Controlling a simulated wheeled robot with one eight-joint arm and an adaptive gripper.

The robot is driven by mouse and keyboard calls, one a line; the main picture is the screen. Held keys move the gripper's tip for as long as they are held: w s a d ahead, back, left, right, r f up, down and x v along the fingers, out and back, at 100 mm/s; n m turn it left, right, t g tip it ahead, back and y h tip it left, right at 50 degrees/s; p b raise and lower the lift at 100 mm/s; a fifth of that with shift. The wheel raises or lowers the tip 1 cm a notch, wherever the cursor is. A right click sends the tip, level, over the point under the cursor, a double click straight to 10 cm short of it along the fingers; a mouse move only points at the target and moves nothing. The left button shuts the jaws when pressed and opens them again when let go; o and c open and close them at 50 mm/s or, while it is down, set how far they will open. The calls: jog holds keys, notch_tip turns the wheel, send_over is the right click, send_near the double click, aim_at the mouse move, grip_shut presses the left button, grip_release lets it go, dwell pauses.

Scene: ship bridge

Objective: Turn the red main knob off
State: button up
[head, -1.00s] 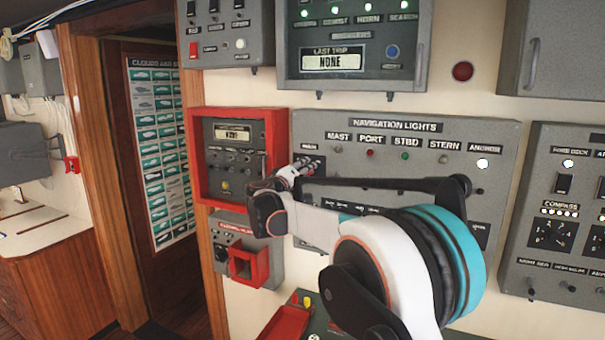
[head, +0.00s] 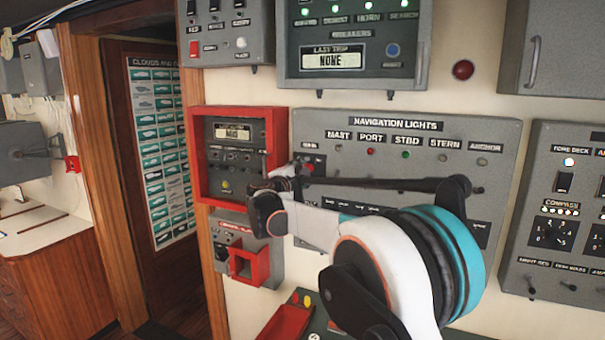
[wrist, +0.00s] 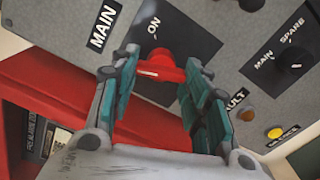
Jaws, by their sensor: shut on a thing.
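The red main knob (wrist: 158,66) sits on a dark plate below the MAIN label in the wrist view, and the word ON is printed above it. My gripper (wrist: 165,76) has its teal fingers on either side of the knob and is shut on it. In the head view my gripper (head: 296,176) is at the left end of the NAVIGATION LIGHTS panel (head: 460,125). A bit of red shows there by the fingers, and the arm hides most of the knob. The ANCHOR lamp (head: 482,161) is dark.
A red-framed box (head: 196,150) sticks out just left of my gripper, and a red holder (head: 249,265) is below it. In the wrist view a MAIN/SPARE knob (wrist: 290,62) is to the right. An open doorway is at the left.

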jog(key=n, duration=0.5)
jog(key=shift+f, duration=0.15)
dwell(0.5)
jog(key=o, duration=1.1)
jog(key=shift+c, duration=0.2)
jog(key=shift+s, duration=0.1)
jog(key=v, duration=1.2)
jog(key=shift+d, duration=0.1)
